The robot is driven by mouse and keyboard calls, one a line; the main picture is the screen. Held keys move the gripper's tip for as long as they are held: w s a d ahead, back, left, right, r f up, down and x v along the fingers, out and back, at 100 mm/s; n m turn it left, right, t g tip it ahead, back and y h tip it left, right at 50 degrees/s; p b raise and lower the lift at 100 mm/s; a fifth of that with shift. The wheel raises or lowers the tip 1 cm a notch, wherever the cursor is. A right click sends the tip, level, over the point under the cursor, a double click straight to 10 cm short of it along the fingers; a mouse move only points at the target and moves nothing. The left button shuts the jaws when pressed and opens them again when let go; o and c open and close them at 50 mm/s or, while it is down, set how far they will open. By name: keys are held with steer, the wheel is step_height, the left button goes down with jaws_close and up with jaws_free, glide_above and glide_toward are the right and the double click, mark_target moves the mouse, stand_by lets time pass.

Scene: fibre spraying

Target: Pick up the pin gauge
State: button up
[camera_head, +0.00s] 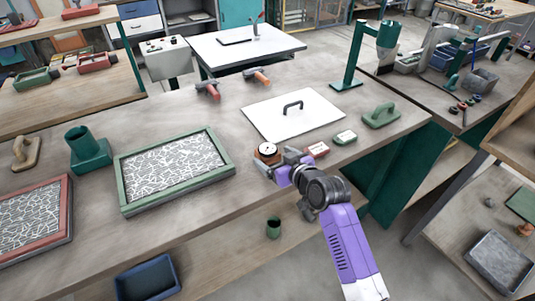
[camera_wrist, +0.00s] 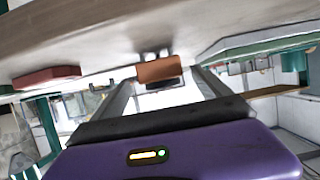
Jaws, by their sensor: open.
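In the wrist view a small orange-brown block, probably the same pin gauge (camera_wrist: 158,69), appears between the fingers, against the table surface at the top of the picture. My gripper (camera_head: 275,164) is low over the table edge, right at the piece. In the wrist view my gripper (camera_wrist: 163,88) has its two fingers spread to either side, apart from the block. Part of the piece is hidden by my gripper in the head view.
A white board with a handle (camera_head: 320,111) lies behind. A green-framed tray of white fibres (camera_head: 228,166) is to the left.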

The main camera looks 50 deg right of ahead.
mark_target(272, 156)
steer(key=shift+p+x, duration=0.45)
steer(key=shift+x, duration=1.95)
steer(key=c, duration=1.7)
